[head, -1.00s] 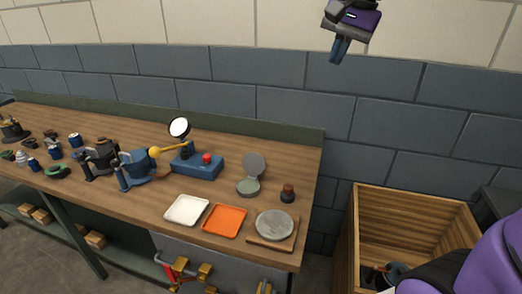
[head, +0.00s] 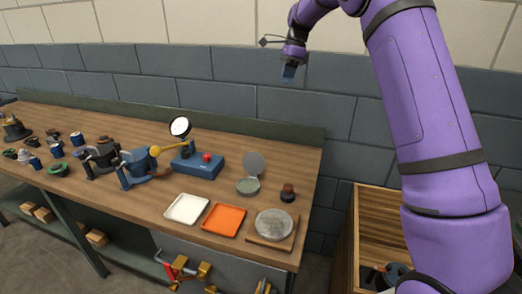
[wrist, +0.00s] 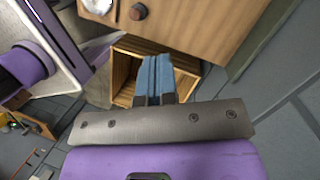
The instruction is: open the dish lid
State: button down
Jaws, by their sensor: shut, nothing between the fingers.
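A small round grey-green dish (head: 248,186) stands on the bench toward its right end. Its grey lid (head: 254,164) is raised, standing up at the dish's back edge and leaning slightly back, so the dish's inside shows. My gripper (head: 289,73) is high above the bench, in front of the block wall in the picture and well apart from the dish. Its blue fingers (wrist: 155,75) are together and empty in the wrist view. The dish and lid cannot be made out in the wrist view.
A small dark brown knobbed piece (head: 288,192) stands right of the dish. A round grey plate on a wooden board (head: 274,224), an orange tray (head: 224,219) and a white tray (head: 187,208) lie in front. A blue box with a red button (head: 197,166) is left. An open wooden crate (head: 344,245) stands right.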

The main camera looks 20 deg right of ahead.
aim_at(255, 163)
jog(key=w+a+f+m+g, duration=0.1)
jog(key=w+f+m, duration=0.3)
jog(key=f, duration=0.7)
jog(key=w+a+f+m+g, duration=0.2)
jog(key=w+f, duration=0.4)
jog(key=f, duration=0.4)
jog(key=x, duration=1)
jog(key=shift+w+f, duration=0.1)
jog(key=shift+w, duration=0.2)
jog(key=shift+s+a+r, duration=0.2)
jog(key=shift+s+a, duration=0.4)
jog(key=shift+s, duration=0.15)
jog(key=shift+s+a+r, duration=0.15)
jog(key=shift+s+a, duration=0.45)
jog(key=shift+s, duration=0.2)
